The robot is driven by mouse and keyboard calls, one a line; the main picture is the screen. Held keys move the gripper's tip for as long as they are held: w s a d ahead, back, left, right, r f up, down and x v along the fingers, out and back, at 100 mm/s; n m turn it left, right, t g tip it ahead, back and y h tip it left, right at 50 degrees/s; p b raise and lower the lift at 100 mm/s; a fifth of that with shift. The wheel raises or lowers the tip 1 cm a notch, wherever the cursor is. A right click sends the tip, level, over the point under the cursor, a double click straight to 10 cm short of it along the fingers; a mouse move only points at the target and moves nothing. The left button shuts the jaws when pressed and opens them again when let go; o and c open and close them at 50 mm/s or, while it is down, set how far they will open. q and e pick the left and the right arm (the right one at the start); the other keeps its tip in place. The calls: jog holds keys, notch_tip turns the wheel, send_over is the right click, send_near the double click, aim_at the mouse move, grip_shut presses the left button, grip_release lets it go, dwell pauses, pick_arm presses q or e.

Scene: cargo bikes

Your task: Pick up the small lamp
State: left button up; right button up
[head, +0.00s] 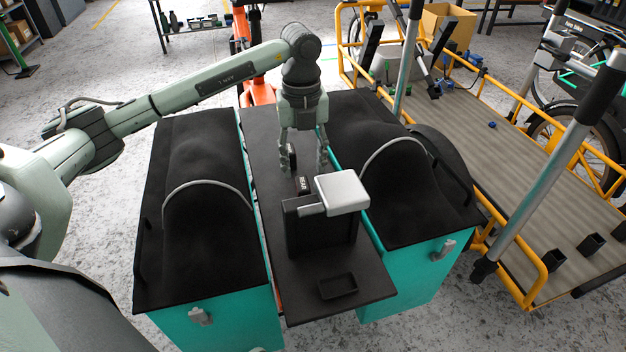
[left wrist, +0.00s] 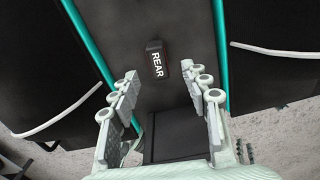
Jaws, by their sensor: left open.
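The small lamp (head: 304,185) is a small black block with a white label on the dark centre board between the two teal-sided boxes. In the left wrist view the small lamp (left wrist: 155,60) shows the word REAR, just beyond the fingertips and roughly centred between them. My left gripper (head: 304,162) points down above the board, a little behind the lamp in the head view. Its fingers are spread with nothing between them, as the left wrist view of the gripper (left wrist: 161,82) also shows. My right gripper is not in view.
A black stand with a light grey block (head: 342,192) on top rises close in front of the lamp. A shallow black tray (head: 338,287) lies at the board's near end. Curved grey handles (head: 208,184) arch over the black covers. A yellow-railed cargo bed (head: 480,150) stands at right.

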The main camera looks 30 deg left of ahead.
aim_at(303, 185)
pick_arm(q)
jog(key=f, duration=0.7)
jog(key=shift+s+d, duration=0.15)
jog(key=shift+s, duration=0.25)
jog(key=shift+c, duration=0.6)
grip_shut()
